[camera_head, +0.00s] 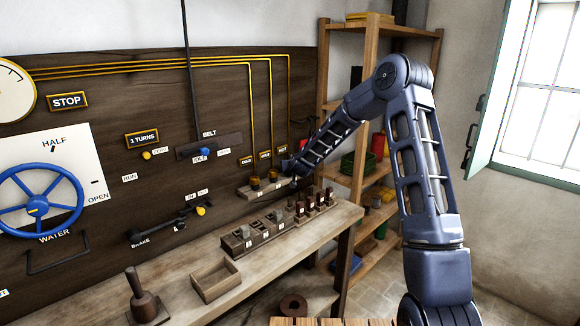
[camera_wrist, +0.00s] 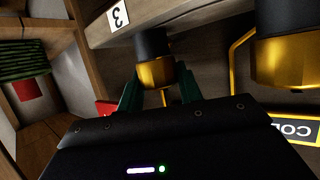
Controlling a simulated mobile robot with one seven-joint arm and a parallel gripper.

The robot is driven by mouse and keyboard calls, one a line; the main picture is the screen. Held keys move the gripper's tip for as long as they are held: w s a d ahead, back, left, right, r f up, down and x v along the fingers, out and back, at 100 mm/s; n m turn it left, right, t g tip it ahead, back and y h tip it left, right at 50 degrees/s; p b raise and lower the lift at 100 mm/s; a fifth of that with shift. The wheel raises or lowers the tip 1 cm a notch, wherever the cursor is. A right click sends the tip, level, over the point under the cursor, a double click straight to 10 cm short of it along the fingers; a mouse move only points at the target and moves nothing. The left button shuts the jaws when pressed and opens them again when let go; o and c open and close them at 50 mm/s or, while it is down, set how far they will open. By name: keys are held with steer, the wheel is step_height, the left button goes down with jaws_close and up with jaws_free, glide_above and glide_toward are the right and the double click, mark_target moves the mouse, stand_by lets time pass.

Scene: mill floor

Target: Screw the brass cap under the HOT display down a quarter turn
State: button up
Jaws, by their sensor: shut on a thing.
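The HOT display (camera_head: 283,150) is the rightmost of three small signs on the dark panel in the head view. The end of my arm and my gripper (camera_head: 291,172) are just below it and hide the cap there. In the wrist view my gripper (camera_wrist: 160,88) has its green fingers on either side of a brass cap (camera_wrist: 154,73) with a dark collar, shut on it. Another brass cap (camera_wrist: 287,62) is larger and apart at the right. In the head view two other brass caps (camera_head: 255,182) stand on the ledge left of my gripper.
Yellow pipes run down the panel close to the caps. A wooden shelf (camera_head: 374,80) stands right, behind my arm.

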steer(key=o, duration=1)
steer(key=v, duration=1)
steer(key=shift+s+d+r, duration=0.1)
steer(key=shift+s+r, duration=0.1)
steer(key=shift+s, duration=0.1)
